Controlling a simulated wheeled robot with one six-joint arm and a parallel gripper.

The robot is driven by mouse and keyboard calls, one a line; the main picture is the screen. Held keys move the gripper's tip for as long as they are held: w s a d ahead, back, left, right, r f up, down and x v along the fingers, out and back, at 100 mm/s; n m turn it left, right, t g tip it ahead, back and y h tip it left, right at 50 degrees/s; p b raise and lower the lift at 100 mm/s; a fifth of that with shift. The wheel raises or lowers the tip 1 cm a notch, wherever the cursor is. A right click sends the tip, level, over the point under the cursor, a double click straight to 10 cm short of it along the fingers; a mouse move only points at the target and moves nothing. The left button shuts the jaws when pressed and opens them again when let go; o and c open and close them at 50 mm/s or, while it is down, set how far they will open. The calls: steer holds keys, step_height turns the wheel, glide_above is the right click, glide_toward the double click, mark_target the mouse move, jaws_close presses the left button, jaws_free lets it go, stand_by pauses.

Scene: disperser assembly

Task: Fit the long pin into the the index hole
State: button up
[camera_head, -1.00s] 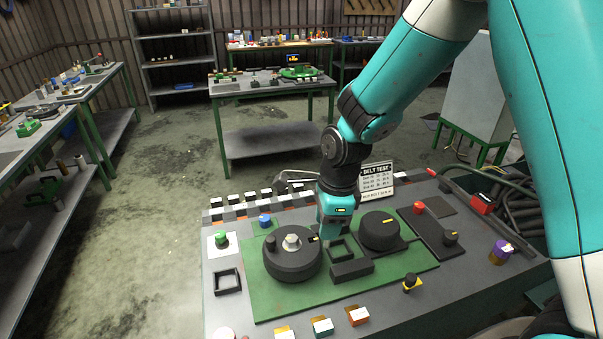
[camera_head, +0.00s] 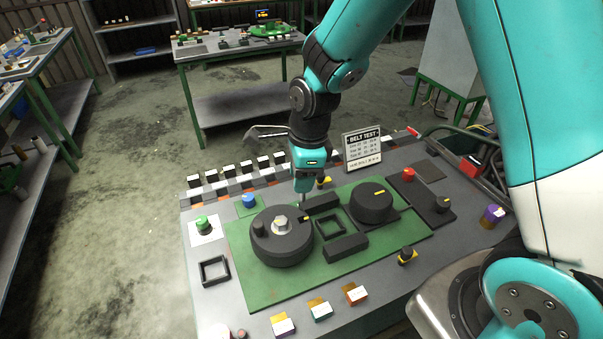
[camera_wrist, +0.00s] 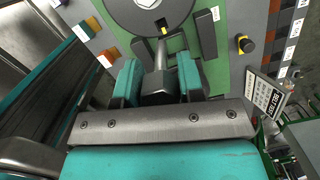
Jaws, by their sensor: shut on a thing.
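My gripper (camera_head: 303,192) hangs at the back edge of the green plate, behind the large dark disc (camera_head: 282,236). In the wrist view its teal fingers (camera_wrist: 157,82) are shut on a dark grey piece (camera_wrist: 158,88), which I take for the long pin. The piece has a blocky head between the fingers and a narrower part reaching towards the disc. The disc carries a pale hex nut (camera_head: 281,224) and a yellow mark at its rim, also seen in the wrist view (camera_wrist: 163,30).
Dark blocks (camera_head: 346,248) and a square frame (camera_head: 329,228) lie between the large disc and a smaller one (camera_head: 371,204). A yellow-and-black knob (camera_wrist: 244,43) stands close to the gripper. A belt test sign (camera_head: 362,147) stands behind. The green plate's (camera_head: 262,293) front is mostly clear.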

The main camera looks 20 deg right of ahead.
mark_target(301, 197)
steer(key=shift+f+b, duration=1.8)
steer(key=shift+f, duration=1)
steer(key=shift+f+b, duration=1.7)
steer(key=shift+f, duration=1.25)
steer(key=shift+r, duration=0.15)
steer(key=shift+r+p, duration=2.35)
steer(key=shift+r, duration=0.2)
